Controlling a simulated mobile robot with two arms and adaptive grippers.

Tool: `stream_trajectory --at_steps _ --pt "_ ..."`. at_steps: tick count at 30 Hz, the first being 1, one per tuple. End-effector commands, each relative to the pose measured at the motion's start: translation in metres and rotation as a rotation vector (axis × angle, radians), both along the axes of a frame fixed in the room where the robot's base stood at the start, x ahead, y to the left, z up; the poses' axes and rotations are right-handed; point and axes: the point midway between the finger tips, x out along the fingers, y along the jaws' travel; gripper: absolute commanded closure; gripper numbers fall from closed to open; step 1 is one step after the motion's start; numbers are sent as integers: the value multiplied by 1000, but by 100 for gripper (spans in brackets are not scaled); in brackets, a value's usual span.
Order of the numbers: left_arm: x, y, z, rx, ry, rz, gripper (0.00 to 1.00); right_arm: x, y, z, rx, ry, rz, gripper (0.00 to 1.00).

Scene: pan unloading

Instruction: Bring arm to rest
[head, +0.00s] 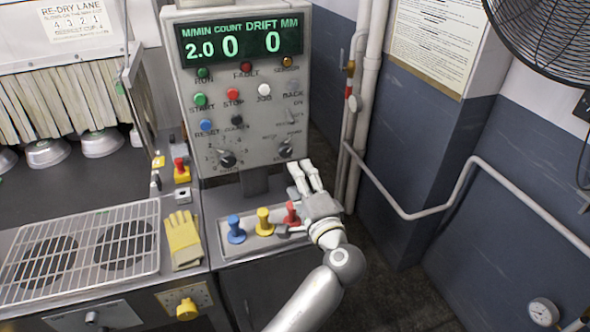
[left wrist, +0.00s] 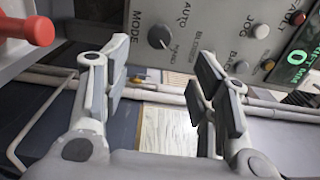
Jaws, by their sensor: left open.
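My left gripper (head: 304,170) is near the lower right corner of the grey control panel (head: 235,125). It is open and empty, with its fingers pointing up and away. It partly covers the red knob-like handle (head: 291,212) on the tray below the panel. In the left wrist view, the two fingers of the gripper (left wrist: 160,85) stand apart with nothing between them. The red handle (left wrist: 30,30) shows at the upper left there, apart from the fingers. The panel's mode knob (left wrist: 160,36) shows behind the fingers. My right gripper is not in view.
A blue handle (head: 236,230) and a yellow handle (head: 264,221) stand left of the red one. Yellow gloves (head: 184,240) lie beside a wire rack (head: 85,250). Pipes (head: 365,110) run up the wall on the right. A black fan (head: 550,40) is at the upper right.

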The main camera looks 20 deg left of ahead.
Motion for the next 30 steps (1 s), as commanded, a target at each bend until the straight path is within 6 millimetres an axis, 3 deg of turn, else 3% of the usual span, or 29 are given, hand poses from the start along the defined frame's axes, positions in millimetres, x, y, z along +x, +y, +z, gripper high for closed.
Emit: stream_trajectory --at_steps 16,19,23,26,30 --pt "-6 -4 0 -1 0 0 46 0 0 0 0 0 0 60" --pt "-10 2 -8 -28 13 6 46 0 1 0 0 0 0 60" --pt "-30 26 -48 -178 78 39 46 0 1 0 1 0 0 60" --pt "-63 52 -95 -374 157 89 46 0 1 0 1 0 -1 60" --pt "-123 78 -155 -666 266 174 46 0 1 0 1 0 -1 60"
